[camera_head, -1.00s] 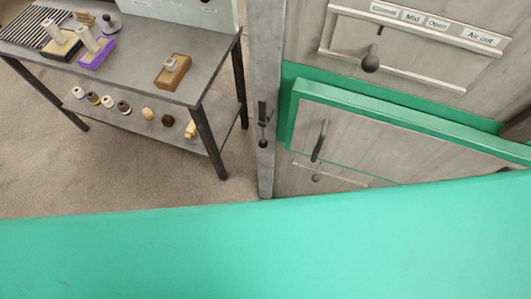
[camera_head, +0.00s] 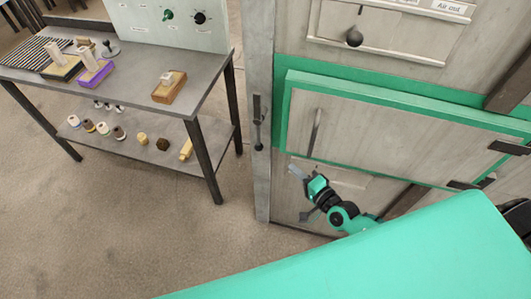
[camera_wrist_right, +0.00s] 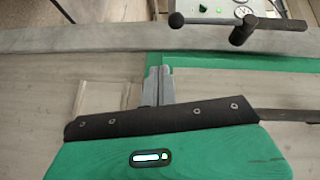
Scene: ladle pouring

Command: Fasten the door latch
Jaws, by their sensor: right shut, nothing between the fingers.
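The door (camera_head: 400,135) is a grey panel with a green edge, set against a green frame; whether it sits fully flush is hard to tell. It carries a vertical bar handle (camera_head: 315,132). The dark latch (camera_head: 258,122) is on the grey post left of the door, its ball end pointing down; in the right wrist view the latch (camera_wrist_right: 240,32) shows as a dark lever at the top. My right gripper (camera_head: 296,172) is in front of the lower door area, right of and below the latch, apart from it. Its fingers (camera_wrist_right: 158,84) are shut and empty. My left gripper is out of view.
A grey table (camera_head: 130,75) with blocks and a lower shelf stands at the left. A panel with knobs (camera_head: 172,22) rises behind it. A slider with a dark knob (camera_head: 354,37) is above the door. Floor (camera_head: 120,220) between table and post is clear.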

